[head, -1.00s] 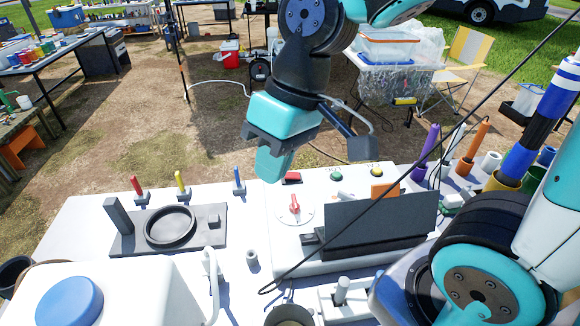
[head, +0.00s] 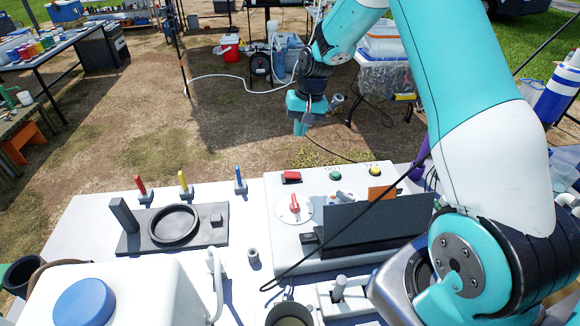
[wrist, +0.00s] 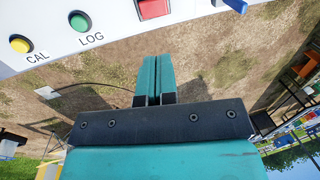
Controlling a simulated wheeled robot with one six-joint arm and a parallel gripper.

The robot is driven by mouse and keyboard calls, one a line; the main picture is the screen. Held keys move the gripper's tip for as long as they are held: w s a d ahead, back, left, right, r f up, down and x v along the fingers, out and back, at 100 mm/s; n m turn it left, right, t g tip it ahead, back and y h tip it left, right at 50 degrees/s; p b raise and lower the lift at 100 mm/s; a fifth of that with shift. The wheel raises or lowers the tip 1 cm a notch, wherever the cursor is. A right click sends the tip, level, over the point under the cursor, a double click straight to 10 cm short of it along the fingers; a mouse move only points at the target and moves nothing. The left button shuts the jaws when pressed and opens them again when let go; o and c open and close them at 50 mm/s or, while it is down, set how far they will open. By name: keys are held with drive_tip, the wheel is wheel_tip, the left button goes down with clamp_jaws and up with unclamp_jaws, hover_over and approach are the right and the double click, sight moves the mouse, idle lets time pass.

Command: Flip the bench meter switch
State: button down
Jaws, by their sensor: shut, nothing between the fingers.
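The bench meter (head: 285,245) is a white sloped panel on the white bench. Near its far edge sit a red rectangular switch (head: 291,177), a green button (head: 335,175) and a yellow button (head: 373,169). A red dial (head: 294,205) is in front of the switch. My gripper (head: 300,129) points down beyond the far edge of the bench, apart from the meter. In the wrist view its fingers (wrist: 152,62) are closed together and empty. The red switch (wrist: 154,8), cut by the top edge, lies beyond the fingertips. Which way the switch is tipped is unclear.
Open ground lies behind the bench.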

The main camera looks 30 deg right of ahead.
sight(289, 175)
drive_tip(key=shift+f, duration=0.1)
drive_tip(key=a+f+b, duration=0.1)
drive_tip(key=f+b, duration=0.2)
drive_tip(key=f, duration=0.1)
drive_tip(key=f+b, duration=0.4)
drive_tip(key=f, duration=0.1)
drive_tip(key=w+a+f+b, duration=0.1)
drive_tip(key=f+b, duration=0.3)
drive_tip(key=shift+a+f, duration=0.3)
drive_tip(key=shift+a+f+h, duration=0.2)
drive_tip(key=shift+h, duration=0.2)
drive_tip(key=shift+f, duration=0.1)
drive_tip(key=shift+d, duration=0.1)
